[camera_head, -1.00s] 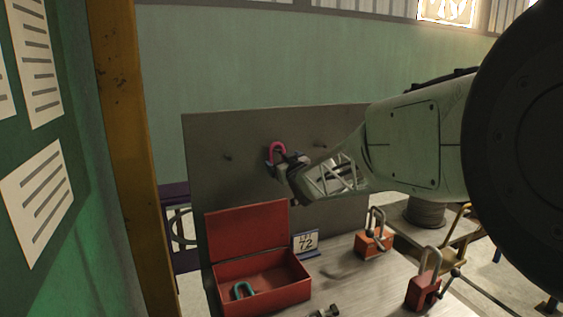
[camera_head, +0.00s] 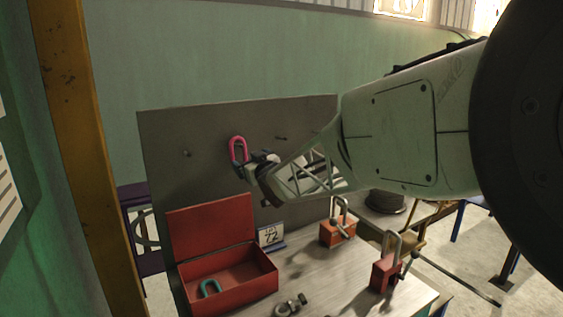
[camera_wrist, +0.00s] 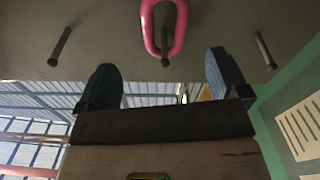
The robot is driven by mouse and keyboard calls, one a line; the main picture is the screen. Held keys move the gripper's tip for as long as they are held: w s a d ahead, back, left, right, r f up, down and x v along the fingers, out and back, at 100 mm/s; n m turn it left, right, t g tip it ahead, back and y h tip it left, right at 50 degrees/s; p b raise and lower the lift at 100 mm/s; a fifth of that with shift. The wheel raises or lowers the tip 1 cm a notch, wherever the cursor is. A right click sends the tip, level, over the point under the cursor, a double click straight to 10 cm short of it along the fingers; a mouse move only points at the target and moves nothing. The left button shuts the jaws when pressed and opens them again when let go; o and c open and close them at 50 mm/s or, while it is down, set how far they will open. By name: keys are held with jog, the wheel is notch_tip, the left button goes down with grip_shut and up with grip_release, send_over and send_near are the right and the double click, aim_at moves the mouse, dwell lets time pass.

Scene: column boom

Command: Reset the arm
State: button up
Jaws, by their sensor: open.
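My gripper (camera_head: 256,168) is open and empty, in front of the upright grey board (camera_head: 170,160). In the wrist view its two blue fingers (camera_wrist: 165,78) stand wide apart. A pink U-shaped shackle (camera_head: 238,151) hangs on a peg of the board, just left of my gripper. It also shows in the wrist view (camera_wrist: 147,32), beyond the fingertips, with the peg through its loop. I see a gap between the fingers and the shackle in the wrist view.
Two bare pegs (camera_wrist: 60,46) (camera_wrist: 264,50) flank the shackle. A yellow post (camera_head: 80,150) rises at left.

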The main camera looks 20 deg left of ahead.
jog(key=s+d+m+g+h, duration=0.15)
jog(key=s+d+h, duration=0.25)
jog(key=d, duration=0.7)
jog(key=s+d+f+m+h, duration=0.1)
jog(key=s+d+m+h, duration=0.3)
jog(key=d, duration=0.7)
jog(key=s+d+m+g+h, duration=0.1)
jog(key=s+d+m+h, duration=0.3)
jog(key=d, duration=0.8)
jog(key=s+d+f+g, duration=0.2)
jog(key=s+d, duration=0.3)
jog(key=s, duration=0.5)
jog(key=s+d+f+m+g, duration=0.1)
jog(key=s+d+f+g, duration=0.2)
jog(key=s, duration=0.8)
jog(key=s+d+f+m+g, duration=0.1)
jog(key=s+d+f+g, duration=0.1)
jog(key=s+d+f, duration=0.2)
jog(key=s+d, duration=0.3)
jog(key=s, duration=0.3)
jog(key=shift+s+f+g+h, duration=0.15)
jog(key=shift+s+g+h, duration=0.1)
jog(key=shift+g+h, duration=0.15)
